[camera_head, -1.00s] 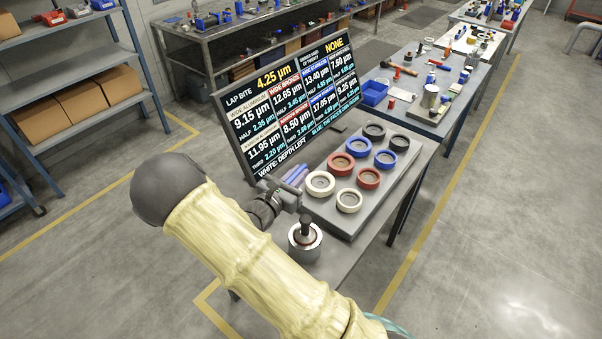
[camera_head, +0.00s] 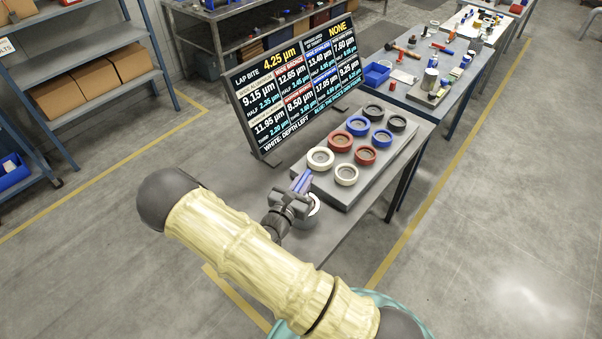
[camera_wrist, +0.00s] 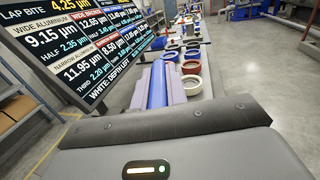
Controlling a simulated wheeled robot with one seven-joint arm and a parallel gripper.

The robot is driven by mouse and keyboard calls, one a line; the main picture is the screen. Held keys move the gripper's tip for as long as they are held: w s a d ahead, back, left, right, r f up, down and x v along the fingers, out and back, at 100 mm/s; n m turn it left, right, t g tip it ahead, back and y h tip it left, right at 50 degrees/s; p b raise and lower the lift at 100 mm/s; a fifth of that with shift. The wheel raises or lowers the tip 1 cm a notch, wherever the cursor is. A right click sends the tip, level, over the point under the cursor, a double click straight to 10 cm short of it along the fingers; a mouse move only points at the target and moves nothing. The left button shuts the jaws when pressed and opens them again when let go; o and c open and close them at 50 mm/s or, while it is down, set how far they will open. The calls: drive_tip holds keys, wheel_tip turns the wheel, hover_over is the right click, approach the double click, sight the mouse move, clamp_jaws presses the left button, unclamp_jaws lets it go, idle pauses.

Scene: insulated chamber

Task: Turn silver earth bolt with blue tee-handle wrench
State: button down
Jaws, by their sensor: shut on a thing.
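My gripper (camera_head: 302,183) is low over the near end of the grey table. In the wrist view its pale fingers close along both sides of a long blue bar (camera_wrist: 157,85). I cannot tell whether this bar is part of the blue tee-handle wrench; no tee shape shows. I cannot make out a silver earth bolt in either view.
A grey slab (camera_head: 345,198) with several white, red, blue and black rings lies just beyond the gripper. A black display board (camera_head: 262,135) stands behind it on the left. A blue-topped table with tools (camera_head: 405,85) is farther back. Floor on the right is clear.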

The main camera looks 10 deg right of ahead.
drive_tip(key=s+f+n+t+y, duration=0.1)
drive_tip(key=s+f+n+y, duration=0.1)
drive_tip(key=s+f, duration=0.3)
wheel_tip(320, 180, down, 3)
drive_tip(key=shift+d+t+y+p, duration=0.35)
drive_tip(key=shift+d+t+y, duration=0.05)
drive_tip(key=shift+d+y, duration=0.1)
